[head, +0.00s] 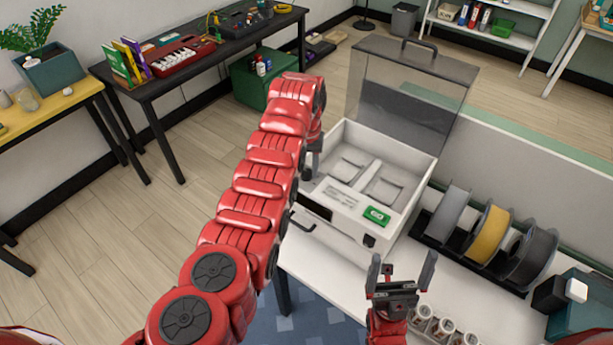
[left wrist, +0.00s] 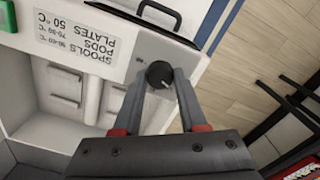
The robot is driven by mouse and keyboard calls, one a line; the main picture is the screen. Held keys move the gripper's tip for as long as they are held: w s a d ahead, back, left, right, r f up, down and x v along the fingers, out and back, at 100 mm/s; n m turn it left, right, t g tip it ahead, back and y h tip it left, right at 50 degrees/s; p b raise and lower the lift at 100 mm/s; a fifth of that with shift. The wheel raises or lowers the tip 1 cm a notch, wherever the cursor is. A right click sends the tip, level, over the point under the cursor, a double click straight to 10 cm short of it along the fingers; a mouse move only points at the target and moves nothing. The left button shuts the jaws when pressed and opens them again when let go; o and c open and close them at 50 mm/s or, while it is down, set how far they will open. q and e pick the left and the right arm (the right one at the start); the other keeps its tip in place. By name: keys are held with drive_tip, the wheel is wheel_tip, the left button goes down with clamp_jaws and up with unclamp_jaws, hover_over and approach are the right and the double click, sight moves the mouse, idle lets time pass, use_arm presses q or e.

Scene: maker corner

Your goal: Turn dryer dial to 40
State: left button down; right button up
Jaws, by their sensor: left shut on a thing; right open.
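The dryer (head: 350,230) is a white box on the white table, with its clear lid raised. Its dial (left wrist: 159,74) is a small black knob with a pale mark, set beside a printed label (left wrist: 82,38) on the panel. My left gripper (left wrist: 164,78) is shut on the dial, with a finger on each side of it. In the head view my left gripper (head: 313,150) is at the dryer's left side, and the dial is hard to make out there. The dial's setting cannot be read. My right gripper (head: 402,263) is open and empty, in front of the dryer.
A green display (head: 377,215) and a black handle (head: 302,223) are on the dryer's front. A spool rack (head: 455,248) with several spools stands to its right. Several small jars (head: 443,328) stand near the table's front. The floor at left is clear.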

use_arm(q)
drive_tip(key=n+b, duration=0.6)
drive_tip(key=shift+f+n+b, duration=0.2)
drive_tip(key=shift+n+b, duration=0.1)
drive_tip(key=shift+b, duration=0.1)
drive_tip(key=n+b, duration=0.1)
drive_tip(key=n, duration=0.1)
drive_tip(key=shift+r+n, duration=0.1)
drive_tip(key=shift+n, duration=0.2)
drive_tip(key=shift+r+n+b, duration=0.1)
drive_tip(key=shift+n+b, duration=0.4)
drive_tip(key=shift+n, duration=1.2)
drive_tip(key=shift+c, duration=2.3)
unclamp_jaws()
